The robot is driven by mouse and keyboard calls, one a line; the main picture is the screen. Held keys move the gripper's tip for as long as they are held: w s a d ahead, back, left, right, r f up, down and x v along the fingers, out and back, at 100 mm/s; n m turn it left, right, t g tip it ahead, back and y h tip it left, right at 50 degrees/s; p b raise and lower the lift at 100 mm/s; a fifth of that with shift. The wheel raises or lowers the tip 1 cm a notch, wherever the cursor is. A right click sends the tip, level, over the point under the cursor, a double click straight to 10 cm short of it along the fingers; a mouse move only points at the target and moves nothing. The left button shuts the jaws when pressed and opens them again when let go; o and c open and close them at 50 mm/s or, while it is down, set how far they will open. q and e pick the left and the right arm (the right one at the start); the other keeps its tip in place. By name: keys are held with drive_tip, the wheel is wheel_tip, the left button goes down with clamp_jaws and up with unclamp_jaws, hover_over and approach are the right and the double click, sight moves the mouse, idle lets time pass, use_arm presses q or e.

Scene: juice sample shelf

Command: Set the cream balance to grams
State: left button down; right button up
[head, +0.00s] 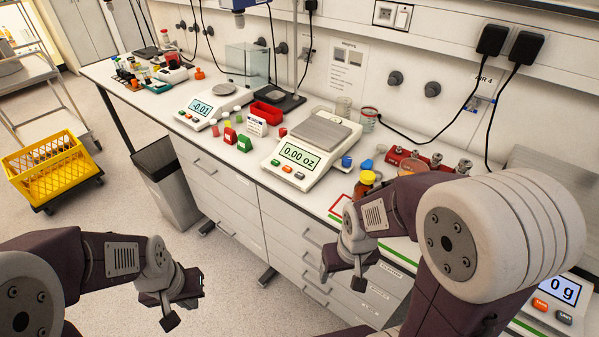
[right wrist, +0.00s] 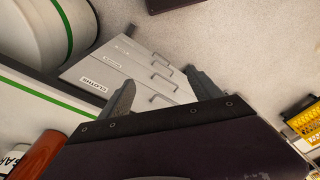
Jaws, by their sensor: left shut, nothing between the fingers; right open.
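The cream balance (head: 318,148) stands on the bench in the middle of the head view. Its display (head: 298,155) reads "0.00 oz". Below the display is a row of small buttons (head: 287,168), one of them orange. Its metal pan (head: 325,128) is empty. My left gripper (head: 184,308) is shut and empty, low over the floor in front of the bench, well away from the balance. My right gripper (head: 347,280) is open and empty, in front of the drawers and below the bench top. Its spread fingers show in the right wrist view (right wrist: 163,90).
A second balance (head: 212,103) reading "-0.01" stands further left; another (head: 560,305), reading "0 g", is at the lower right, partly behind my arm. A brown bottle (head: 363,188) with a yellow cap and blue items (head: 347,161) stand right of the cream balance. A yellow crate (head: 50,165) is at left.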

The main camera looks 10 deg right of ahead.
idle(0.7)
clamp_jaws()
idle(1.6)
